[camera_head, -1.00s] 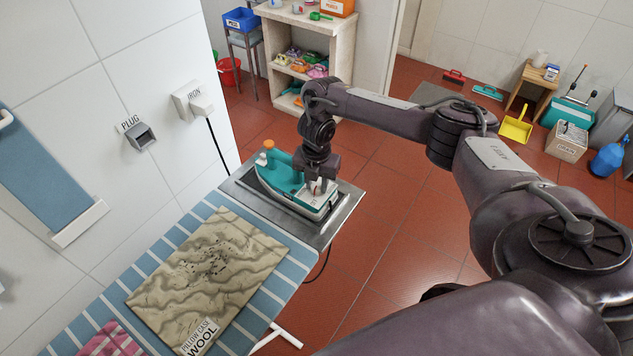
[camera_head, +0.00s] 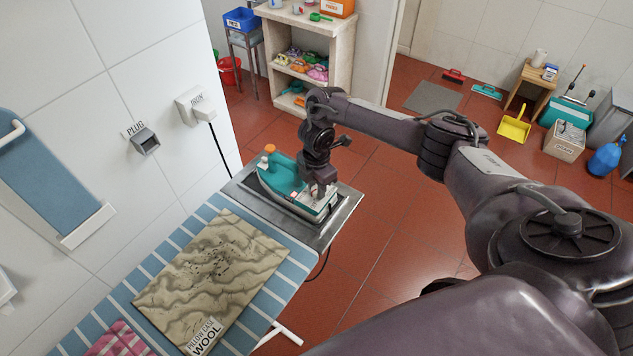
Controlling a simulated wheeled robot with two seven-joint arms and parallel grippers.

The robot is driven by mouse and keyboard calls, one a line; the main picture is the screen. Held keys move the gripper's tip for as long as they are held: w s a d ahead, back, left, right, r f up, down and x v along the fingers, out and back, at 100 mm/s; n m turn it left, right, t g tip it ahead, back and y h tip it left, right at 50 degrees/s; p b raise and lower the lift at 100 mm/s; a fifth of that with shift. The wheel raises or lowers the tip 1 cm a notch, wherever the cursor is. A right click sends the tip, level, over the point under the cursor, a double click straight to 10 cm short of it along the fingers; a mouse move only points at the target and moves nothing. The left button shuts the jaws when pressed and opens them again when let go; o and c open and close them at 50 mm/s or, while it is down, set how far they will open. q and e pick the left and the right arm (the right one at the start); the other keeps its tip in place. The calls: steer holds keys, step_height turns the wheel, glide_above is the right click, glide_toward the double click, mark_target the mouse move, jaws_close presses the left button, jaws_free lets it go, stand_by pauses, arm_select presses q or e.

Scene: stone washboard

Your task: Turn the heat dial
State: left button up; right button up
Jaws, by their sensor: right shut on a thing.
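A teal and white iron (camera_head: 284,180) with an orange knob (camera_head: 269,149) on its top left end rests on the metal plate (camera_head: 344,212) at the far end of the ironing board. My right gripper (camera_head: 319,190) reaches down onto the near right end of the iron. It is shut on the heat dial there, which the fingers mostly hide, so I cannot read its setting. My left gripper is not in view.
A wool pillow case (camera_head: 215,275) with dark specks lies on the striped board (camera_head: 100,318). A cord hangs from the wall outlet marked IRON (camera_head: 197,106). A plug socket (camera_head: 145,141) is left of it.

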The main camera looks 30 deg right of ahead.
mark_target(316, 189)
steer(key=m+p, duration=0.2)
steer(key=m, duration=0.2)
steer(key=shift+r, duration=0.15)
steer(key=shift+m+p, duration=0.6)
steer(key=shift+m, duration=1)
steer(key=shift+w, duration=0.1)
steer(key=o, duration=1)
steer(key=shift+r, duration=0.2)
step_height(316, 189, up, 6)
steer(key=shift+f, duration=0.1)
steer(key=shift+r, duration=0.7)
